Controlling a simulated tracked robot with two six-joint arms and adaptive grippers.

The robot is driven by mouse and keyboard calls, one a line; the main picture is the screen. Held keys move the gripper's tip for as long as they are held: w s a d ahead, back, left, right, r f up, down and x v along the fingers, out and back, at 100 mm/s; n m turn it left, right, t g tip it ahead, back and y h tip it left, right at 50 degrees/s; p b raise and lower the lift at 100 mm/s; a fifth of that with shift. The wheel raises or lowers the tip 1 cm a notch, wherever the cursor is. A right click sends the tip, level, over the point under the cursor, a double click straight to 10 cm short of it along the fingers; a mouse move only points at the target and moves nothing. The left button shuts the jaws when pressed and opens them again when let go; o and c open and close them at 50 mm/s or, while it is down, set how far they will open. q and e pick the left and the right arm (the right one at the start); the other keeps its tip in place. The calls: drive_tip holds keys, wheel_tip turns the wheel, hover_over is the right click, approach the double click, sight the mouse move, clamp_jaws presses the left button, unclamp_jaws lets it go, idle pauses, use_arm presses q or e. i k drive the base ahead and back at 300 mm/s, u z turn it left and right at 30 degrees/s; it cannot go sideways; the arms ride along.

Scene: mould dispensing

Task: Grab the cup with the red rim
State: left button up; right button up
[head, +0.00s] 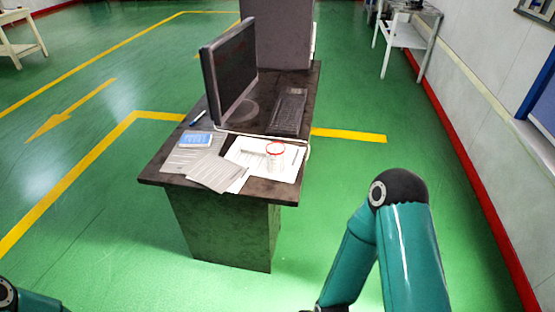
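The cup with the red rim (274,158) stands upright on papers near the front right of the dark desk (260,189). It looks clear or whitish, with a red ring at its top. Nothing touches it from my side. My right arm is in the lower right of the head view, well in front of the desk, and its gripper is not visible. Only a bit of my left arm shows in the bottom left corner, and its gripper is out of view.
A monitor (229,75) and a keyboard (288,111) stand behind the cup. Papers (215,172) and a blue calculator-like device (195,139) lie to its left. A cable runs past the cup. Green floor is free around the desk; a white wall (470,90) is at right.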

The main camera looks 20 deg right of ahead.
sight(275, 151)
drive_tip(key=i, duration=0.85)
drive_tip(key=u, duration=0.05)
